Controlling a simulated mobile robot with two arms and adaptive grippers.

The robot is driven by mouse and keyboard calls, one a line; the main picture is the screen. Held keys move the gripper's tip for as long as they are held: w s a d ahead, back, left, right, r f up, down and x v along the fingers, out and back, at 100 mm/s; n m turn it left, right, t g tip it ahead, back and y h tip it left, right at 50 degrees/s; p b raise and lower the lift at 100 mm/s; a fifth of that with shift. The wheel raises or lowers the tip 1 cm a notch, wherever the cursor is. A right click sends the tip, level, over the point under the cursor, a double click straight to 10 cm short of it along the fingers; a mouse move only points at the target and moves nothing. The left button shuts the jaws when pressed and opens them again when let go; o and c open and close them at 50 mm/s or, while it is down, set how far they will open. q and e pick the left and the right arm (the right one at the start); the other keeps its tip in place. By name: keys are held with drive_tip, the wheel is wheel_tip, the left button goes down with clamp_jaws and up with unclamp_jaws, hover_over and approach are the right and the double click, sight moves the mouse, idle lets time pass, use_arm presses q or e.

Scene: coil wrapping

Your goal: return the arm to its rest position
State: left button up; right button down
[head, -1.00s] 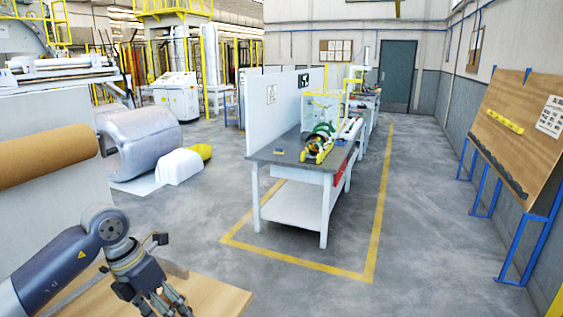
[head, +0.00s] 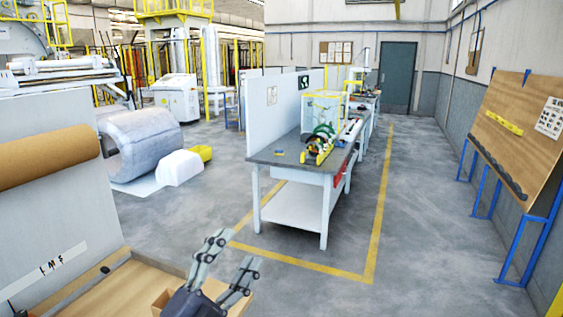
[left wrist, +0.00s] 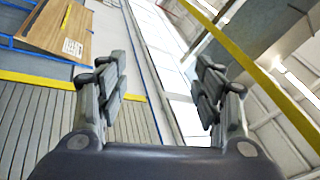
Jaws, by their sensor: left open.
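My left gripper (head: 232,262) shows at the bottom of the head view, fingers pointing up and apart. It is open and empty, above the right end of a wooden table (head: 95,293). In the left wrist view its two fingers (left wrist: 165,85) stand wide apart with nothing between them. That view looks out toward a wall, windows and the ceiling. My right gripper is in neither view.
A small cardboard box (head: 160,302) sits on the table beside my left gripper. A brown paper roll (head: 45,157) is at the left. A white workbench (head: 300,205) stands ahead inside yellow floor lines. A wooden board (head: 515,130) stands at the right. The grey floor between is clear.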

use_arm(q)
drive_tip(key=s+a+f+n+g+y, duration=0.2)
drive_tip(key=a+f+n+g+y, duration=0.1)
drive_tip(key=a+f+n+y, duration=0.5)
drive_tip(key=s+a+f+n+g+y, duration=0.2)
drive_tip(key=a+f+n+y, duration=0.3)
drive_tip(key=f, duration=0.6)
drive_tip(key=s+f+n+g+h, duration=0.1)
drive_tip(key=s+f+g, duration=0.35)
drive_tip(key=s, duration=0.35)
drive_tip(key=s+d+f+n+g, duration=0.1)
drive_tip(key=s+f+n+g, duration=0.15)
drive_tip(key=s+f, duration=0.45)
drive_tip(key=s+f+n+g+h, duration=0.1)
drive_tip(key=s+f+g, duration=0.3)
drive_tip(key=s, duration=0.5)
wheel_tip(320, 180, down, 27)
drive_tip(key=g+b, duration=0.1)
drive_tip(key=b, duration=0.1)
drive_tip(key=s+a+f+g+b, duration=0.1)
drive_tip(key=s+a+f+b, duration=0.1)
drive_tip(key=s+f, duration=1.6)
drive_tip(key=shift+a+f+m+g, duration=0.4)
drive_tip(key=shift+f+m, duration=0.05)
drive_tip(key=shift+f, duration=0.4)
drive_tip(key=shift+s, duration=0.1)
